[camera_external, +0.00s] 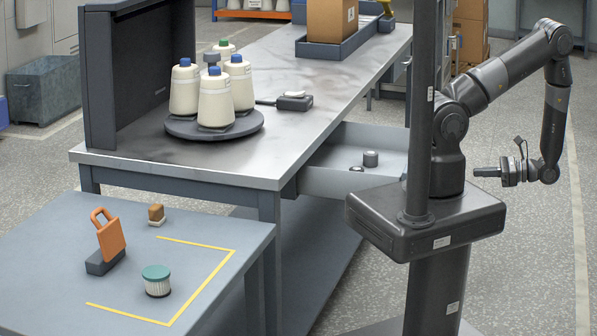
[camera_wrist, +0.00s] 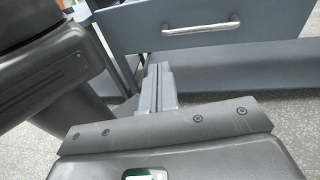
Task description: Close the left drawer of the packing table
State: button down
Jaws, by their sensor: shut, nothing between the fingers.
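The packing table (camera_external: 300,75) has a pulled-out grey drawer (camera_external: 335,187) on its right side, near the close end. Two small dark round pieces (camera_external: 370,158) lie in it. In the external view my column and base hide the drawer's front. The wrist view shows a blue-grey drawer front (camera_wrist: 125,32) with a silver bar handle (camera_wrist: 200,29) above and ahead of my fingers. My gripper (camera_external: 478,172) is right of my column, pointing left toward the table, shut and empty. Its closed fingers show in the wrist view (camera_wrist: 158,72), below the handle; I cannot tell whether they touch the front.
A turntable (camera_external: 180,129) with several cone bobbins, a small grey device (camera_external: 293,102) and a tray (camera_external: 302,48) with a cardboard box (camera_external: 331,20) stand on the table. A side table (camera_external: 55,240) is at the front left. Floor right of my arm is clear.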

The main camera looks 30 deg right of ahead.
jog(key=w+a+f+m+t+h, duration=0.1)
jog(key=w+a+f+m+t, duration=0.1)
jog(key=w+a, duration=0.6)
jog(key=shift+a+f+m+t, duration=0.2)
jog(key=shift+a+m+t, duration=0.3)
jog(key=shift+a+t, duration=0.35)
jog(key=shift+d, duration=0.15)
jog(key=shift+w, duration=0.1)
jog(key=x, duration=1)
jog(key=a+f+x, duration=0.1)
jog(key=x, duration=0.9)
jog(key=s+x, duration=0.1)
jog(key=x, duration=0.9)
jog(key=shift+s+a+f, duration=0.1)
jog(key=shift+a+f, duration=0.1)
jog(key=shift+a, duration=0.05)
jog(key=v, duration=1.4)
jog(key=shift+s+d+f, duration=0.1)
jog(key=shift+s+d, duration=0.05)
jog(key=shift+s, duration=0.15)
